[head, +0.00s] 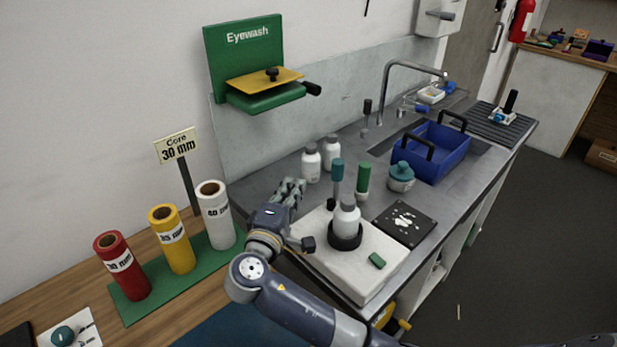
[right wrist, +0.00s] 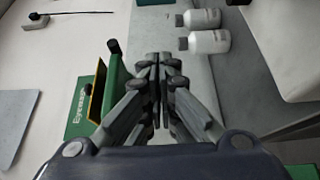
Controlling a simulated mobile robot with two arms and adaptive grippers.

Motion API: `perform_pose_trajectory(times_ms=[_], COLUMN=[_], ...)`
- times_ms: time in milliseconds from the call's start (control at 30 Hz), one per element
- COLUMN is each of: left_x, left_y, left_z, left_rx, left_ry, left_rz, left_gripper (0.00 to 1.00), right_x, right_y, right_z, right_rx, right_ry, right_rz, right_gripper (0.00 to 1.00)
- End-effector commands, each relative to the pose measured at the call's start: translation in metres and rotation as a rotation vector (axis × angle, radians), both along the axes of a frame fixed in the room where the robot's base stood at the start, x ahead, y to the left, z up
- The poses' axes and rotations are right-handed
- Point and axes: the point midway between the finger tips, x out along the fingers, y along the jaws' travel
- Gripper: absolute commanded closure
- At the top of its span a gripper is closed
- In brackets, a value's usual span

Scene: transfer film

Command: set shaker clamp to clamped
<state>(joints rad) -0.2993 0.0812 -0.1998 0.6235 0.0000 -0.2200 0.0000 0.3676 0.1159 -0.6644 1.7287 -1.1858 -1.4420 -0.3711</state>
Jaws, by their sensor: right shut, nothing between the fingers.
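The shaker (head: 345,268) is a white block on the grey counter, with a green button on its top. A white bottle (head: 346,219) stands upright in its black round holder (head: 345,236). An upright lever with a teal grip and dark base (head: 337,172) rises behind the bottle; I cannot tell whether it is the clamp or how it is set. A black knob (head: 308,244) shows at the shaker's left side, near my wrist. My right gripper (head: 291,186) is shut and empty, left of and behind the shaker; its closed fingers also show in the right wrist view (right wrist: 159,62). My left gripper is not in view.
Two white bottles (head: 311,163) stand behind the shaker, near the wall. A green eyewash unit (head: 265,99) juts from the wall. A green-capped tube (head: 363,181), teal-lidded jar (head: 401,178), black plate (head: 405,224) and blue crate (head: 438,151) lie right. Rolls (head: 122,267) stand left.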

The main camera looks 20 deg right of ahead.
Motion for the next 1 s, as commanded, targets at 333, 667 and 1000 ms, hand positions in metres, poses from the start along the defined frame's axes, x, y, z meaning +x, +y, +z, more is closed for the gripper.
perform_pose_trajectory(times_ms=[333, 667, 1000], left_x=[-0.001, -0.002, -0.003], left_y=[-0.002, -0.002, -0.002], left_z=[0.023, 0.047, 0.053], left_rx=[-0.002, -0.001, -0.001], left_ry=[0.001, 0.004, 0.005], left_rz=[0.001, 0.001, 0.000], left_gripper=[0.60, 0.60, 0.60], right_x=[0.050, 0.051, 0.037], right_y=[-0.044, -0.074, -0.082], right_z=[0.005, 0.004, 0.000], right_rx=[-0.006, -0.001, 0.001], right_ry=[0.000, 0.001, -0.001], right_rz=[-0.005, 0.000, 0.000], right_gripper=[1.00, 1.00, 1.00])
